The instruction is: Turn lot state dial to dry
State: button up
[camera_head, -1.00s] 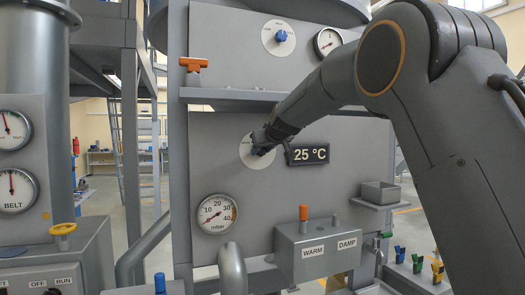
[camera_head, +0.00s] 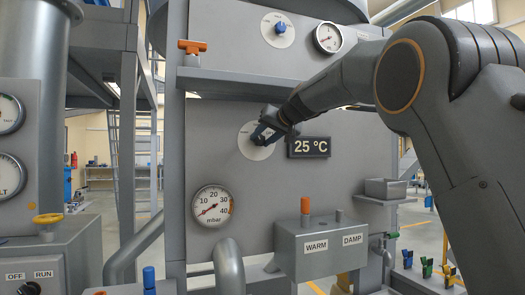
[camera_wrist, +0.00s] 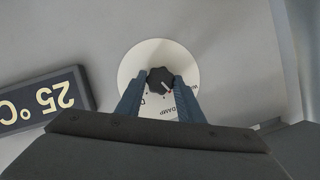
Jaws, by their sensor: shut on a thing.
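The lot state dial is a black ribbed knob (camera_wrist: 160,80) on a round white plate (camera_wrist: 137,65) in the wrist view. Its pale and red pointer mark faces lower right, towards the gap between a partly hidden label starting with W and the DAMP label. Another label, starting with D, is mostly hidden by the left finger. My gripper (camera_wrist: 160,86) has its blue fingers shut on the knob, one on each side. In the head view the dial plate (camera_head: 249,148) is on the grey panel, partly covered by my gripper (camera_head: 262,135).
A 25 °C display (camera_head: 308,147) sits close right of the dial. A shelf (camera_head: 235,82) juts out above, with an orange-handled valve (camera_head: 192,47). Below are a mbar gauge (camera_head: 212,206) and a box labelled WARM and DAMP (camera_head: 325,243).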

jog(key=m+y+b, duration=0.1)
jog(key=b, duration=0.1)
jog(key=m+y+b, duration=0.1)
jog(key=m+b, duration=0.1)
jog(key=b, duration=0.1)
jog(key=shift+w+d+f, duration=0.15)
jog(key=shift+d+f, duration=0.05)
jog(key=shift+f, duration=0.15)
jog(key=m+y+b, duration=0.2)
jog(key=m+b, duration=0.1)
jog(key=b, duration=0.2)
jog(key=shift+d+f+m, duration=0.1)
jog(key=shift+f+m, duration=0.05)
jog(key=shift+m, duration=0.25)
jog(key=m+t+y+b, duration=0.1)
jog(key=m+b, duration=0.3)
jog(key=b, duration=0.1)
jog(key=shift+f, duration=0.15)
jog(key=m+t+y+b, duration=0.1)
jog(key=m+b, duration=0.2)
jog(key=b, duration=0.1)
jog(key=shift+m+t, duration=0.3)
jog(key=o, duration=1.1)
jog(key=shift+c, duration=0.2)
